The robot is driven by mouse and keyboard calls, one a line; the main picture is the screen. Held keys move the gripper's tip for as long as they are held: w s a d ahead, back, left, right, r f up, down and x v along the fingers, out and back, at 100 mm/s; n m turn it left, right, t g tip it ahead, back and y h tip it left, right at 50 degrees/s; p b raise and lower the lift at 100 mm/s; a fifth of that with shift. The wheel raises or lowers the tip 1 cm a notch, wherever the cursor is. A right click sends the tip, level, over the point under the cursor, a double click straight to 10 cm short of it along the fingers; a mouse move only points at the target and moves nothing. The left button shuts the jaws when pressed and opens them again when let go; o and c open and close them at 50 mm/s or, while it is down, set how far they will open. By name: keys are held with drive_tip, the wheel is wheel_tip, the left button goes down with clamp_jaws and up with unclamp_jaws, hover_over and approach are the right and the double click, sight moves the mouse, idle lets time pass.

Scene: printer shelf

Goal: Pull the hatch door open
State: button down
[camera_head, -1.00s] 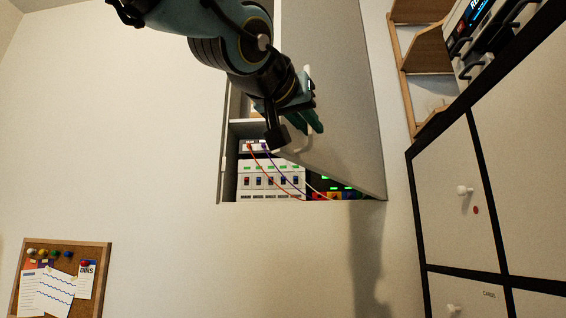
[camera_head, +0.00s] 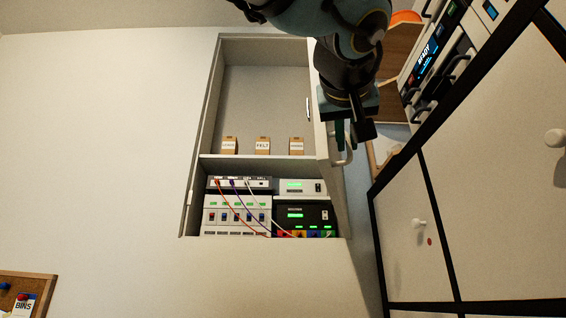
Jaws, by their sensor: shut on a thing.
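The hatch door (camera_head: 334,200) is swung wide open to the right of its wall opening and shows as a narrow strip. A pale curved handle (camera_head: 348,158) sticks out from its far side. My gripper (camera_head: 345,138) is at that handle, its greenish fingers shut on it; the arm and gripper cover the upper part of the door. The exact contact on the handle is partly hidden. The hatch opening (camera_head: 265,90) is uncovered, and its inside is in full view except the upper right.
Small labelled boxes (camera_head: 262,146) stand on the inner shelf, above cabled electronic units (camera_head: 237,216). A large white cabinet (camera_head: 440,230) with knobs stands close on the right. A wooden shelf (camera_head: 398,50) and a machine reading READY (camera_head: 430,55) are behind my arm.

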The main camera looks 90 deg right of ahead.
drive_tip(key=shift+s+a+r, duration=0.1)
drive_tip(key=shift+s+a, duration=0.15)
drive_tip(key=shift+s, duration=0.25)
drive_tip(key=shift+s+a+r, duration=0.1)
drive_tip(key=shift+s+a, duration=0.1)
drive_tip(key=shift+s, duration=0.25)
drive_tip(key=c, duration=0.9)
unclamp_jaws()
drive_tip(key=shift+w+a+r, duration=0.1)
drive_tip(key=a, duration=0.3)
drive_tip(key=w+a+b, duration=0.1)
drive_tip(key=a, duration=0.3)
drive_tip(key=a+b, duration=0.1)
drive_tip(key=a, duration=0.2)
drive_tip(key=shift+w+a, duration=0.3)
